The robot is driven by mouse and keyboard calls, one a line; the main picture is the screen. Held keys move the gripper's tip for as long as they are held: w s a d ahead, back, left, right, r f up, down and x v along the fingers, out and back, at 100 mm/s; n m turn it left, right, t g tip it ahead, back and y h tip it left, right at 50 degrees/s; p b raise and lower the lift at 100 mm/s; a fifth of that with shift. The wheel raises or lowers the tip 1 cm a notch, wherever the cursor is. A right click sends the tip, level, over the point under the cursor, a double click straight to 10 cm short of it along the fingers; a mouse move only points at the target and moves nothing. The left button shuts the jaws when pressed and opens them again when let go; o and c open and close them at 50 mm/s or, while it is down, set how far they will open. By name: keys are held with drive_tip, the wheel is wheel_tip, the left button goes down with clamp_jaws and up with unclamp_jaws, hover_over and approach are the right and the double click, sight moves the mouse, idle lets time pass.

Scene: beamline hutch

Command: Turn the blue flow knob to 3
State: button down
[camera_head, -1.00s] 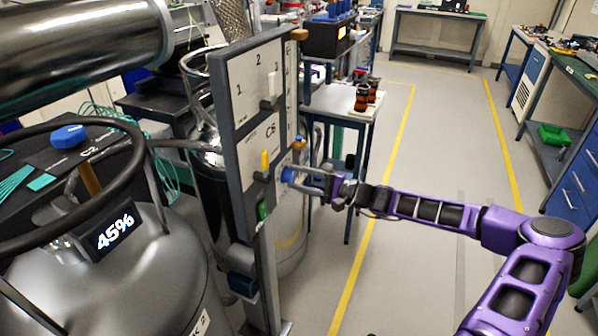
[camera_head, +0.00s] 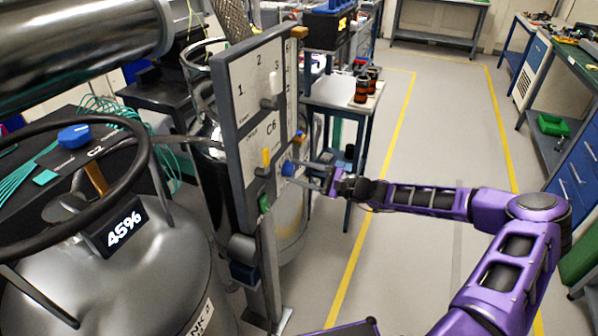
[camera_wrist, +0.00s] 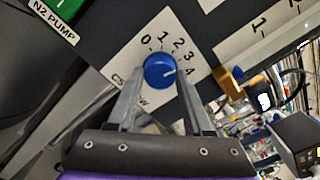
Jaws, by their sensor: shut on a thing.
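The blue flow knob (camera_wrist: 159,71) is on the C5 plate, with a printed scale from 0 to 4. Its white mark points right, between 3 and 4 and closer to 4. In the head view, the knob (camera_head: 288,168) sits on the right side of the upright panel. My gripper (camera_wrist: 159,73) is shut on the knob, one finger on each side. In the head view, my gripper (camera_head: 297,172) reaches the knob from the right. The exact contact of the fingertips is hard to see.
The grey panel (camera_head: 232,130) also carries a yellow lever (camera_head: 266,158), a green control (camera_head: 264,203) and a white switch (camera_head: 272,88). A brown block (camera_wrist: 232,83) is close to the right finger. A tank with a handwheel stands at left. The floor at right is clear.

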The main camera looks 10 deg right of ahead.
drive_tip(key=shift+c, duration=1.5)
unclamp_jaws()
drive_tip(key=v, duration=1.7)
drive_tip(key=shift+s+b, duration=0.15)
drive_tip(key=shift+b, duration=0.2)
drive_tip(key=shift+d, duration=0.1)
